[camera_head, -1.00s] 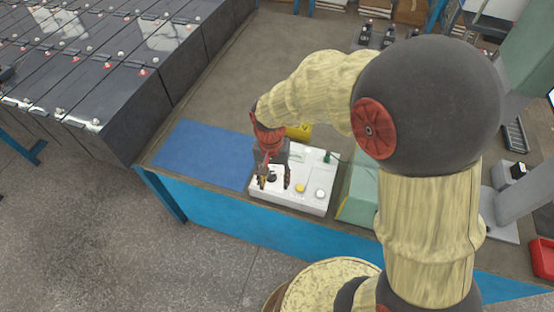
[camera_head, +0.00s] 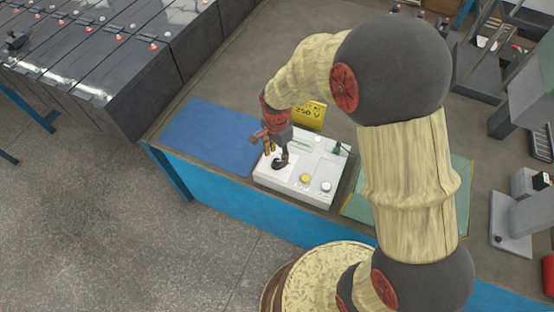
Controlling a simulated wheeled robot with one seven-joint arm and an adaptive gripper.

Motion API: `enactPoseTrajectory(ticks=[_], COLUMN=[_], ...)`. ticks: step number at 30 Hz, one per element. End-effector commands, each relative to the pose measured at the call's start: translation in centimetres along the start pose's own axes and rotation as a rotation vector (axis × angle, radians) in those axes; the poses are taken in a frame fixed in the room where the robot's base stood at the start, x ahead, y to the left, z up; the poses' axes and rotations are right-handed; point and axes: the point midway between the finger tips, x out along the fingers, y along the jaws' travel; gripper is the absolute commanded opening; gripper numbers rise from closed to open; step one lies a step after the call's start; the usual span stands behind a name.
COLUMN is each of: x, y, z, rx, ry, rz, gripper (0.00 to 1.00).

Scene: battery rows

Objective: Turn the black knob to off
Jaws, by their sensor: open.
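The black knob (camera_head: 279,162) sits on the left part of a white control box (camera_head: 318,170) near the table's front edge. My gripper (camera_head: 277,152) is open, pointing down just above the knob. One dark finger comes down at the knob's right side and looks close to it. I cannot tell whether it touches. The other finger is seen at the left, higher in the picture. The knob's pointer direction is too small to read, and the gripper hides part of its far side.
A yellow button (camera_head: 305,178) and a white button (camera_head: 325,187) sit right of the knob. A yellow 250 V sign (camera_head: 310,115) stands behind the box. A blue mat (camera_head: 212,135) lies left, a green mat (camera_head: 356,205) right. Black batteries (camera_head: 130,90) fill the upper left.

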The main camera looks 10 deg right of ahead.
Motion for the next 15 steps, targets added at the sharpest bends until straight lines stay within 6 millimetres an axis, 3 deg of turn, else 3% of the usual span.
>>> enactPoseTrajectory(ticks=[6, 15], x=[2.3, 2.6], y=[0.0, 0.0], z=[0.0, 0.0], rx=[-0.001, -0.001], ry=[0.0, 0.0], rz=[0.0, -0.001], gripper=[0.43, 0.43])
